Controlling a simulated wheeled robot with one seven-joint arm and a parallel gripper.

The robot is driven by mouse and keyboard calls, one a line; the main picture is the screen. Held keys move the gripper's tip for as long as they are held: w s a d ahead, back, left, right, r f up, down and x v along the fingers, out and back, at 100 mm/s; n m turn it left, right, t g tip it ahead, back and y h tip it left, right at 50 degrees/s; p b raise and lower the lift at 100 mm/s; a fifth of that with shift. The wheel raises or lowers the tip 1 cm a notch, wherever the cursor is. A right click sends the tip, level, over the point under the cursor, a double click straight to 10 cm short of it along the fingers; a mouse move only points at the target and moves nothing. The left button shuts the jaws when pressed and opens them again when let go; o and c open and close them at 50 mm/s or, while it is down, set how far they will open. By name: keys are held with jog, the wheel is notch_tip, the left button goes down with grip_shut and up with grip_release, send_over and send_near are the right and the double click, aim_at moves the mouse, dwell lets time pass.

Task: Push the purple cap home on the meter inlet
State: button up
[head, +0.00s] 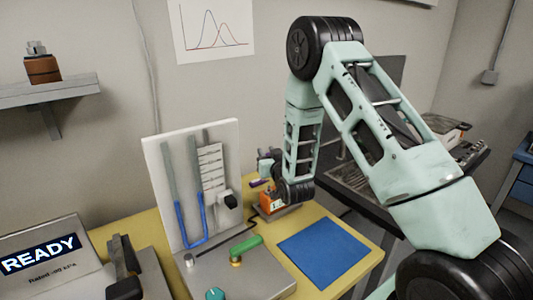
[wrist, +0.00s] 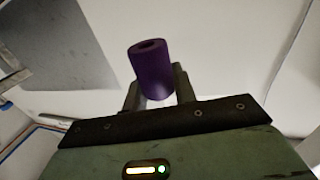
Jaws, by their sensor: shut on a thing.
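The purple cap (wrist: 151,66) is a short cylinder with a hole in its end, held between the two fingers of my gripper (wrist: 157,88) in the wrist view. In the head view my gripper (head: 267,166) is right of the white gauge panel, and a small bit of the purple cap (head: 259,183) shows at its lower left. A U-tube meter (head: 181,225) with blue liquid is on the panel. A small white block with a black part (head: 227,198) sits at the panel's right edge, left of the cap and apart from it. I cannot tell which part is the inlet.
An orange box (head: 271,203) with a label stands below my gripper. A blue mat (head: 324,250) lies bare on the yellow bench (head: 348,222). A green-handled valve (head: 245,246) and a teal knob (head: 215,294) are on the panel's base. A READY display (head: 42,256) is at left.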

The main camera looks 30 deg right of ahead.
jog(key=shift+b, duration=0.5)
notch_tip(320, 180, down, 6)
jog(key=b, duration=0.5)
jog(key=shift+r, duration=0.15)
jog(key=shift+b, duration=0.95)
dwell(1.2)
jog(key=shift+f+b, duration=1.8)
jog(key=shift+b, duration=0.1)
jog(key=o, duration=1)
jog(key=shift+r, duration=0.1)
jog(key=shift+o, duration=0.2)
